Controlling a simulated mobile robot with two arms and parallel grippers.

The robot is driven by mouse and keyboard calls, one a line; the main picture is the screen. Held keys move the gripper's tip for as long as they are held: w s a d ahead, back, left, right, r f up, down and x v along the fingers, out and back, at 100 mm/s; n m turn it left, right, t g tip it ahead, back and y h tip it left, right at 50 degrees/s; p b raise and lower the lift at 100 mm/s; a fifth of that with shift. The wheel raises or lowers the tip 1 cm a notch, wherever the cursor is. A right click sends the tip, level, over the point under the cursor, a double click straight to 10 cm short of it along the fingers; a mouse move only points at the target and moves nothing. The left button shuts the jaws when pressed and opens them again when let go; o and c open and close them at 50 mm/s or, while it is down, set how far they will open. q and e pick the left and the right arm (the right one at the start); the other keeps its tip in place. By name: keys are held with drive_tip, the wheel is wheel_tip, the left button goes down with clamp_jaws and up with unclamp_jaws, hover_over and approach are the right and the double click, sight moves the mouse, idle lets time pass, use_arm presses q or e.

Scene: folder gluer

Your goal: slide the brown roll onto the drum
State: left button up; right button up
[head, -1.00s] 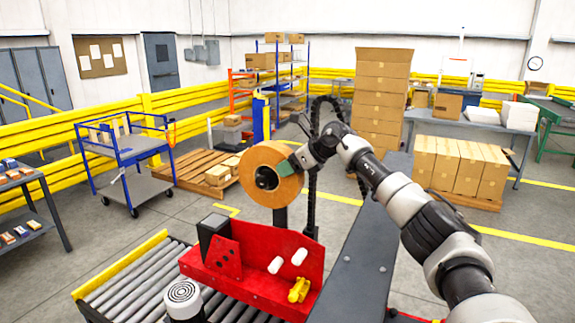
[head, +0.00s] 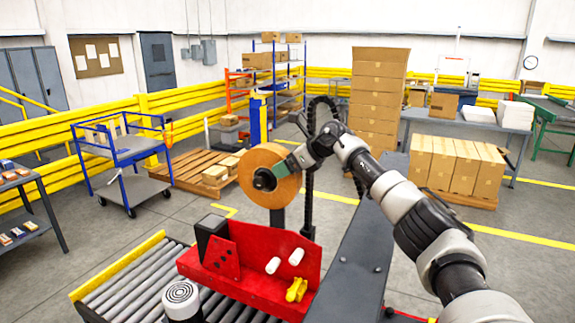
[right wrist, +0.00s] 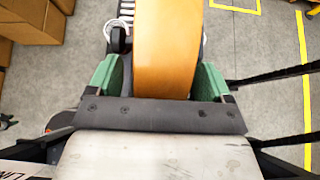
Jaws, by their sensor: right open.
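The brown roll (head: 266,157) stands upright on edge in the head view, with the dark end of the drum (head: 264,180) showing through its centre hole. The roll sits around the drum; how far along it cannot be told. My right gripper (head: 284,167) is at the roll's right rim. In the right wrist view the roll (right wrist: 167,45) lies between the two green fingers of the right gripper (right wrist: 161,80), which are open, one on each side of it. My left gripper is not in view.
Below the drum is a red panel (head: 292,255) with white and yellow parts, beside a roller conveyor (head: 120,280). A blue cart (head: 130,180) and a wooden pallet (head: 190,165) stand behind on the left. Stacked cartons (head: 378,100) stand behind on the right.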

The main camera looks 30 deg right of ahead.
drive_tip(key=shift+s+d+f, duration=0.1)
drive_tip(key=shift+d+f, duration=0.05)
drive_tip(key=shift+d, duration=0.05)
drive_tip(key=b+v, duration=0.5)
drive_tip(key=v, duration=0.5)
drive_tip(key=shift+r, duration=0.4)
drive_tip(key=shift+s, duration=0.15)
